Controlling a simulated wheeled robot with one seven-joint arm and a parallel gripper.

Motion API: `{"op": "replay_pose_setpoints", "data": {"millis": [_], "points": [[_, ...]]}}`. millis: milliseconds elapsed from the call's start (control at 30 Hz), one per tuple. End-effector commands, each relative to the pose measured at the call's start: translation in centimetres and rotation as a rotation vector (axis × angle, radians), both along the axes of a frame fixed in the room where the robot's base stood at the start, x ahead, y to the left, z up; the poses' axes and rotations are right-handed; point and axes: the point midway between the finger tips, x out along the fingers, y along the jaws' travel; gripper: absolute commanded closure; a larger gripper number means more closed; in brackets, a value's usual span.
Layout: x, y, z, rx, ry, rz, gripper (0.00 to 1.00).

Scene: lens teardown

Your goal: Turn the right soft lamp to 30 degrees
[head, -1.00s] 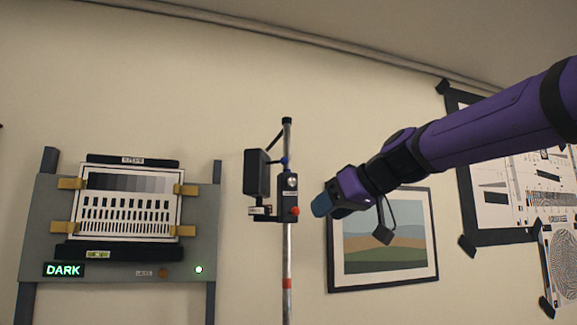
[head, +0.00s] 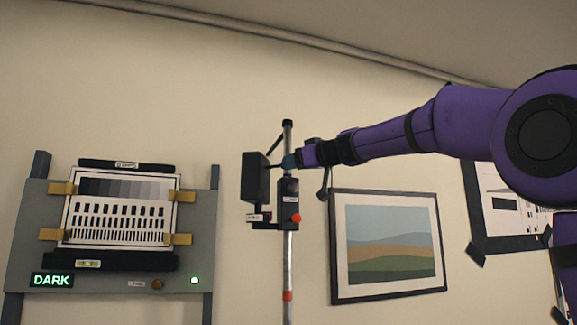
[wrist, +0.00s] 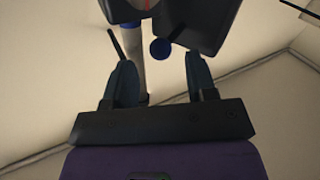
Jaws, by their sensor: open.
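The right soft lamp (head: 255,178) is a dark box-shaped head on a grey vertical pole (head: 289,255), with a black bracket and an orange-red knob. In the head view my gripper (head: 289,162) is at the pole, level with the upper part of the lamp. In the wrist view my gripper (wrist: 160,82) is open, with its two blue-grey fingers apart. A blue ball-ended knob (wrist: 160,49) shows ahead of the gap between the fingertips, with the pole (wrist: 131,75) beside it and the dark lamp body (wrist: 195,25) above. I cannot tell whether a finger touches anything.
A grey board (head: 198,235) with a test chart (head: 120,208) and a lit DARK sign (head: 52,280) stands to the left. A framed landscape picture (head: 388,290) hangs on the wall to the right.

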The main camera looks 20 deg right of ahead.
Motion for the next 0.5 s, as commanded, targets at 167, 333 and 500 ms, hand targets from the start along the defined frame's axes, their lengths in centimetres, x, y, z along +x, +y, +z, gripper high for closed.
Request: {"op": "replay_pose_setpoints", "data": {"millis": [167,333,500], "points": [[2.1,1.1,0.0,0.0,0.0,0.0,0.48],[2.9,1.5,0.0,0.0,0.0,0.0,0.48],[3.0,1.6,0.0,0.001,0.0,0.0,0.48]]}}
